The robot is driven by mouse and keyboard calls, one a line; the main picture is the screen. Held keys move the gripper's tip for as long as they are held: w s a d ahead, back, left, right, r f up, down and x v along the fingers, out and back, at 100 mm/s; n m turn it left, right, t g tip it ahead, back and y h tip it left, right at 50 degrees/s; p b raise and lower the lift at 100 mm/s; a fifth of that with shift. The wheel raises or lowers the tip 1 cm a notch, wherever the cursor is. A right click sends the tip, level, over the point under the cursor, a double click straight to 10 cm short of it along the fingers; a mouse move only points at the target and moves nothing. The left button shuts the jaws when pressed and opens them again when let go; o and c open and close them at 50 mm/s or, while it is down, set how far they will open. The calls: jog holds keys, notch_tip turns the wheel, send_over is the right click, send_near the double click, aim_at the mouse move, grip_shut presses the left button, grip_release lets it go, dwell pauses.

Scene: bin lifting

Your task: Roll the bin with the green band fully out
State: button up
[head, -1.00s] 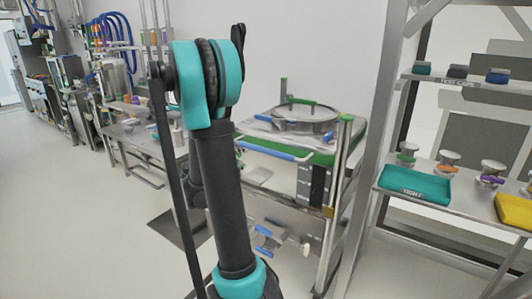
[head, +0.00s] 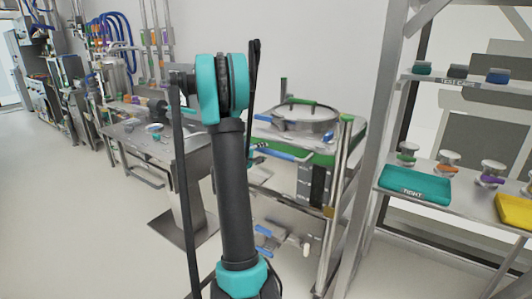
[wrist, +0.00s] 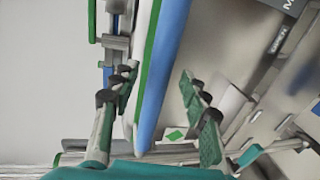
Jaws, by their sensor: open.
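The bin with the green band (head: 322,159) is a steel unit with a round clamped lid on top, standing against the wall right of my arm. A blue handle bar (head: 283,153) runs along its front. In the wrist view my gripper (wrist: 157,76) is open, with one finger on each side of the blue handle (wrist: 163,62) in the picture. Whether either finger touches it I cannot tell. The green band (wrist: 148,55) runs beside the handle. In the head view my arm hides part of the handle and most of my gripper.
A steel table (head: 160,140) stands left of the bin. A rack on the right holds a teal tray (head: 415,185), a yellow tray (head: 515,211) and several small capped pots. A frame post (head: 372,150) stands close to the bin's right. The floor (head: 75,220) at left is clear.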

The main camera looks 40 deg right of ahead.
aim_at(264, 152)
jog(key=shift+x, duration=1.6)
grip_shut()
